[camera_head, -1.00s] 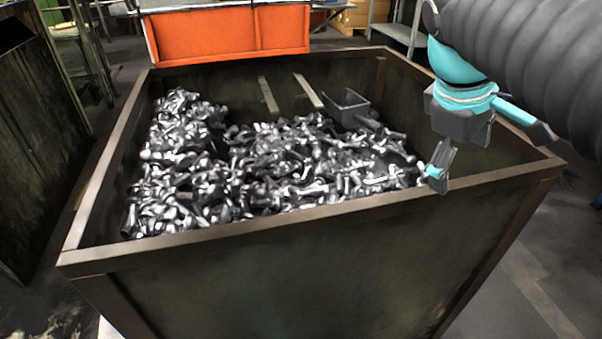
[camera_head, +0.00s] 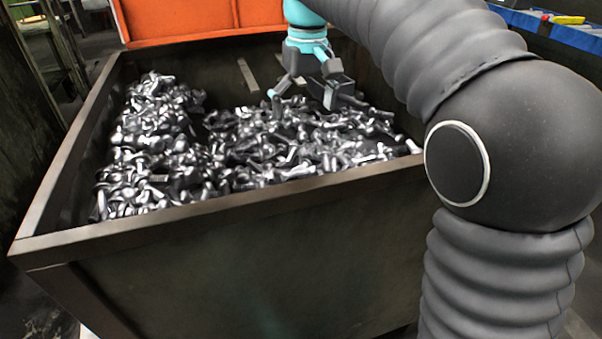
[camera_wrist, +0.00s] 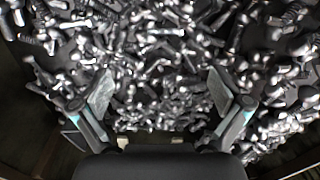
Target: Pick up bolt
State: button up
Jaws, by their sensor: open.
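Many shiny metal bolts (camera_head: 180,150) lie in a loose heap inside a large dark metal bin (camera_head: 225,207). They fill most of the wrist view (camera_wrist: 160,75). My gripper (camera_head: 301,100) is over the back right part of the heap, pointing down, with its fingers apart. In the wrist view my gripper (camera_wrist: 165,100) shows two spread fingers with grey pads, and bolts show between and beyond them. Nothing is held between the fingers. I cannot tell how far the fingertips are above the nearest bolts.
The bin has raised brown rims on all sides. An orange container (camera_head: 200,18) stands behind the bin. A blue-edged surface with small items (camera_head: 550,27) is at the upper right.

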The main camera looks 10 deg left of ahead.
jog(key=a+f, duration=0.1)
jog(key=a, duration=0.1)
jog(key=b, duration=0.2)
send_over(295, 171)
notch_tip(295, 171, down, 8)
jog(key=shift+f, duration=0.15)
jog(key=shift+d+f+b, duration=0.1)
jog(key=shift+f+b, duration=0.65)
jog(key=shift+f, duration=1.95)
jog(key=c, duration=1.4)
